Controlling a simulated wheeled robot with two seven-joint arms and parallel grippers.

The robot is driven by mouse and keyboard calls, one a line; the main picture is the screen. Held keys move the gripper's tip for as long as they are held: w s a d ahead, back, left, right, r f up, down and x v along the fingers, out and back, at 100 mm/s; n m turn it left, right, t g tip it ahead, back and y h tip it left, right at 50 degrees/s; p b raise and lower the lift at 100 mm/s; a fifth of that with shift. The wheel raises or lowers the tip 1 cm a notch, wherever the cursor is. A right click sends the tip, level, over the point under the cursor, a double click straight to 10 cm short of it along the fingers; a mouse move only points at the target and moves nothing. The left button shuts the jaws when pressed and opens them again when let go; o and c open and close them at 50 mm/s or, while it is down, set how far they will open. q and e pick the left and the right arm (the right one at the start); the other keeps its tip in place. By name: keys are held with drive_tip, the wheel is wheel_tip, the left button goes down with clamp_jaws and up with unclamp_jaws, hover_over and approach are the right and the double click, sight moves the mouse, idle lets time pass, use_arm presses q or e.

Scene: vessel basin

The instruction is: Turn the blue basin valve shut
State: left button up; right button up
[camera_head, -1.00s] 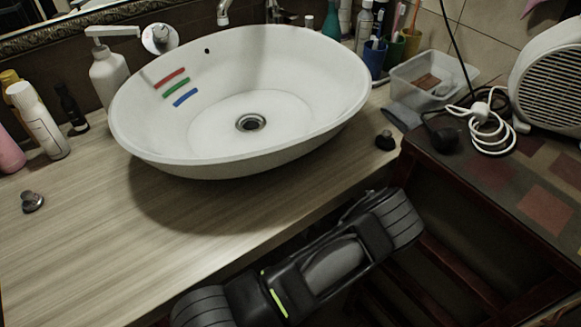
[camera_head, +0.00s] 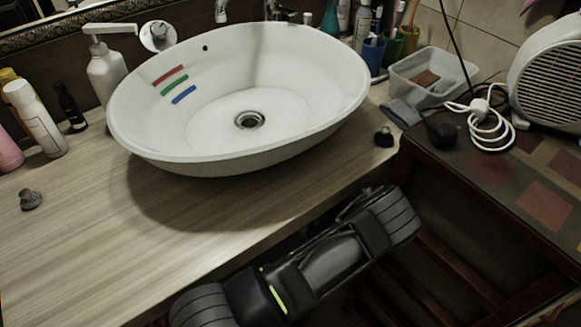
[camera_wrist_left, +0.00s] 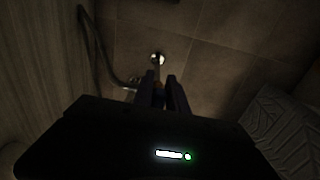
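In the left wrist view, the two dark fingers of my left gripper (camera_wrist_left: 162,88) reach toward a tiled wall under the counter. A shiny metal fitting (camera_wrist_left: 157,58) with a short pipe shows on the wall just beyond the fingertips. I cannot make out a blue valve handle in this dark view. A little space shows between the fingertips, but whether they hold anything is unclear. In the head view the white basin (camera_head: 180,147) stands on the wooden counter, and my arm goes down in front of it. The left gripper's fingers are hidden there. My right gripper is in neither view.
A curved pipe or hose (camera_wrist_left: 97,45) runs at the left of the wrist view. The wooden counter (camera_head: 85,235) overhangs above my arm. A dark side cabinet (camera_head: 500,200) stands at the right with a heater (camera_head: 545,75) and a white cable (camera_head: 485,128).

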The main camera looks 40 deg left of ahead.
use_arm(q)
drive_tip(key=o, duration=0.4)
drive_tip(key=shift+c, duration=0.2)
